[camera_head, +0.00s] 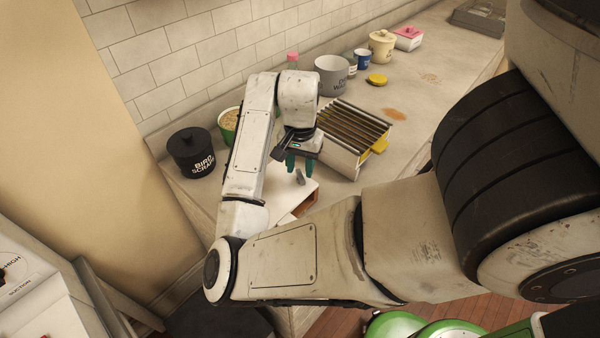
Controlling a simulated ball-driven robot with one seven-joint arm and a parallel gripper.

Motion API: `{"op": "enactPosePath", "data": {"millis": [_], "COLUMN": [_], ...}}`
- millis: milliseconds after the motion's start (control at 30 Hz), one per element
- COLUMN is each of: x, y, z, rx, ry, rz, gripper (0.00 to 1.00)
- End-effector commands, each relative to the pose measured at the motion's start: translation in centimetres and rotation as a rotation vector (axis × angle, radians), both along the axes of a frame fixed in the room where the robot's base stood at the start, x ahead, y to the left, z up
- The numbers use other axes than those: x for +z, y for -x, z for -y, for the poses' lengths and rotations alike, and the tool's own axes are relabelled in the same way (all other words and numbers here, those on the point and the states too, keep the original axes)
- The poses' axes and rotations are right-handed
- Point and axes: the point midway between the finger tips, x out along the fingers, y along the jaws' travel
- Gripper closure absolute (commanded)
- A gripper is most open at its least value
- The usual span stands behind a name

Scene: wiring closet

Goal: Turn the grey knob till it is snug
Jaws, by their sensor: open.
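The grey knob (300,177) is small and stands up from a white flat-topped box (277,190) on the counter. My gripper (300,164) points down with its green fingertips apart and nothing visible between them. It is just above or behind the knob in the head view; I cannot tell whether it touches it. My arm hides part of the white box.
A black lidded pot (193,152) and a green pot (229,124) are to the left. A grey pot (331,76), a yellow lid (377,80) and a cream canister (382,46) stand farther back. The counter's right side is mostly clear.

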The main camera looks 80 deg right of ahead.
Motion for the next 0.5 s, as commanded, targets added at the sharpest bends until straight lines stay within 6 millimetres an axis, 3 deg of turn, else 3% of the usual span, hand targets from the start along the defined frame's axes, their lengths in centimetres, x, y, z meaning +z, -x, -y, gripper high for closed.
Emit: {"op": "enactPosePath", "data": {"millis": [100, 500], "x": [-0.01, -0.62], "y": [0.01, 0.03], "z": [0.01, 0.01], "rx": [0.081, 0.078], "ry": [0.0, 0.0], "rz": [0.0, -0.001], "gripper": [0.6, 0.6]}}
